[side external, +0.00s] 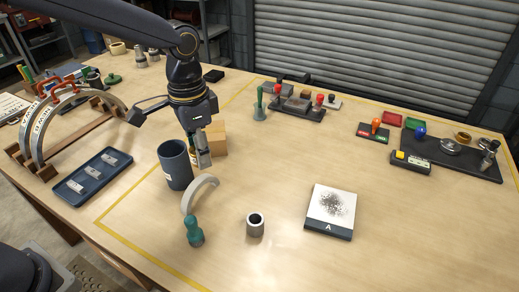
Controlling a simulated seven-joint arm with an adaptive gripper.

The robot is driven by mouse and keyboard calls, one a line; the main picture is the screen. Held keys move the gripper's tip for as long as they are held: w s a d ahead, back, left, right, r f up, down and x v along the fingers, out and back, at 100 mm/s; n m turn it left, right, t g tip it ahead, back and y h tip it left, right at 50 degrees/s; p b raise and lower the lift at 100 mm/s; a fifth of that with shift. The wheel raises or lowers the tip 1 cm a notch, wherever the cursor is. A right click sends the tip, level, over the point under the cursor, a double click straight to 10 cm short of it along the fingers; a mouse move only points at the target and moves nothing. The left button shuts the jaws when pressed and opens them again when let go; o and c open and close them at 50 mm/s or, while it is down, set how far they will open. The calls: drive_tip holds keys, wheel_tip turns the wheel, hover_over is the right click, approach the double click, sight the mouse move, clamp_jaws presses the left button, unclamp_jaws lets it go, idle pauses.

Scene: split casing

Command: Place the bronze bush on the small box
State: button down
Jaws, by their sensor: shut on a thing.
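My gripper (204,163) points down at the left centre of the table, between the dark blue-grey cylinder and the tan box. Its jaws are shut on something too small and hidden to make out. The tan small box (217,137) stands just behind my gripper, which partly hides it. I cannot make out a bronze bush for certain. A bronze-coloured ring (463,136) lies on the dark mat at the far right. A grey hollow bush (255,226) stands upright at the front centre.
A dark blue-grey cylinder (175,167) stands close left of my gripper. A pale half-ring (188,195) and a teal-handled tool (194,231) are in front. A block marked A (330,209) lies right of centre. A blue tray (92,181) is left. The front right is clear.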

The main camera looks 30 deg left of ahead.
drive_tip(key=w+a+r+n, duration=0.2)
drive_tip(key=a+r, duration=0.3)
drive_tip(key=a, duration=0.7)
hover_over(214, 138)
drive_tip(key=a, duration=0.2)
drive_tip(key=f, duration=0.5)
drive_tip(key=s+f, duration=0.1)
drive_tip(key=f, duration=0.2)
drive_tip(key=shift+a+f, duration=0.2)
drive_tip(key=shift+f, duration=0.1)
drive_tip(key=shift+w+f, duration=0.45)
drive_tip(key=shift+f, duration=1.5)
drive_tip(key=shift+f, duration=0.2)
drive_tip(key=c, duration=0.6)
unclamp_jaws()
